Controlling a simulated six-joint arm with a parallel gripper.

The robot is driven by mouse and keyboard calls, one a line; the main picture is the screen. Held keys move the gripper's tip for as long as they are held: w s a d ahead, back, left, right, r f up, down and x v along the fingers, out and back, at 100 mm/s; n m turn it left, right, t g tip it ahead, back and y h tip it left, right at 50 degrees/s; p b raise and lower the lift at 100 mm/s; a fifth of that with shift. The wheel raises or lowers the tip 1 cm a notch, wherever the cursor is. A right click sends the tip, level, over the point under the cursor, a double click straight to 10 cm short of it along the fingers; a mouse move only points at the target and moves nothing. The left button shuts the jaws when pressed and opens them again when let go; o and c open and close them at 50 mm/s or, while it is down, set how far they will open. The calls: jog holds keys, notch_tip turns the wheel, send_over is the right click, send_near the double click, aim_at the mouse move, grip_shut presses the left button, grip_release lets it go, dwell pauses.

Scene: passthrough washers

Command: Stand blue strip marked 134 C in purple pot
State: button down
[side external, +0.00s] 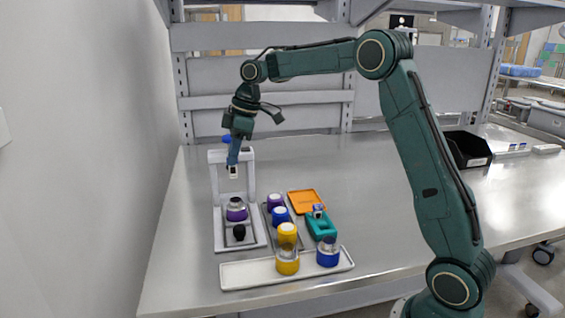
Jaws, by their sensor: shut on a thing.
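My gripper (237,132) is shut on a blue strip (233,155) at the left of the side external view. The strip hangs down, slightly tilted, with a white patch near its lower end; its marking is too small to read. It is in front of or within the upper part of a white upright frame (216,185); I cannot tell which. Below it, on the frame's base, stands a purple pot (236,214) with a greyish top. Another purple container (274,202) with a white top stands to the right.
A black round item (239,232) sits before the purple pot. Blue (280,216) and yellow (288,262) containers, a blue-based one (327,257), a teal holder (322,226) and an orange tray (306,201) stand nearby. A white tray (240,274) lies in front. The table's middle right is clear.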

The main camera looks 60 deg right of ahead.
aim_at(237, 163)
jog(key=shift+f, duration=0.15)
jog(key=shift+f, duration=2.35)
jog(key=shift+f, duration=2.3)
dwell(1.0)
jog(key=c, duration=0.9)
grip_release()
jog(key=shift+c, duration=0.2)
jog(key=shift+r, duration=0.2)
jog(key=shift+r, duration=3.8)
